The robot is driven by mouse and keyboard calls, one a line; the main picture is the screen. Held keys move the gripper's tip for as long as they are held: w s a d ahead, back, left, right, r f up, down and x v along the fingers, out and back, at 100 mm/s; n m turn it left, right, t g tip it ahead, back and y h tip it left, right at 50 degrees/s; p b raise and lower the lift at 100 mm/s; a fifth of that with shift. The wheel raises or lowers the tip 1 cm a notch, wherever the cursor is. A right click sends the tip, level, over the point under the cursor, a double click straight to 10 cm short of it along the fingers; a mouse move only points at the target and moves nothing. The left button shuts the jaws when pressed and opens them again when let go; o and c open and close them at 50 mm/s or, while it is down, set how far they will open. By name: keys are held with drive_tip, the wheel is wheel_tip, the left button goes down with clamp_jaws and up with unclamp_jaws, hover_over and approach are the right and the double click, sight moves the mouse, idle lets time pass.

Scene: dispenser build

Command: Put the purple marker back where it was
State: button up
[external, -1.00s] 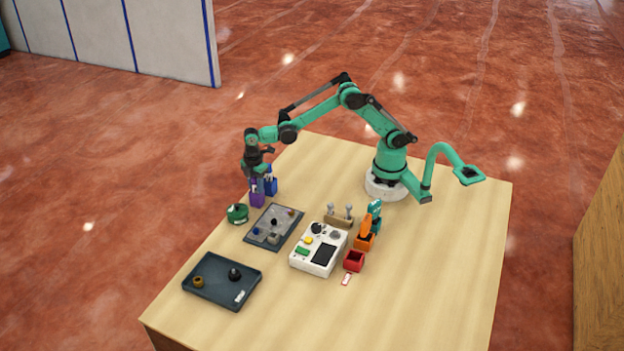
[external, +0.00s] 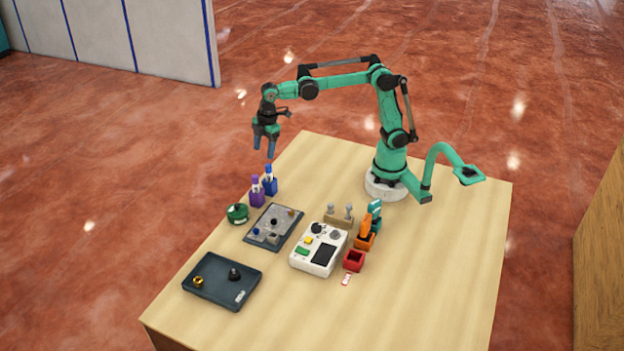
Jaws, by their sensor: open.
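The purple marker (external: 255,182) stands upright in the purple holder (external: 257,198) near the table's far left edge. A blue marker and its blue holder (external: 270,186) stand right beside it, on the right. My gripper (external: 264,150) is open and empty, pointing down in the air above the two holders and apart from both markers.
A green round item (external: 237,214) sits just in front of the holders, by a grey tray (external: 262,241) with small parts. A dark tray (external: 213,297), a white device (external: 305,262), orange, teal and red holders (external: 354,261) stand nearer. The table's right side is clear.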

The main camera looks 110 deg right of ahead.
drive_tip(key=s+a+f+m+t, duration=0.2)
drive_tip(key=s, duration=0.4)
drive_tip(key=s+a+f+m+t, duration=0.3)
drive_tip(key=s, duration=0.3)
drive_tip(key=shift+s+f+m+t, duration=0.2)
drive_tip(key=shift+f+m+t, duration=0.05)
drive_tip(key=shift+m+t, duration=0.05)
idle(0.5)
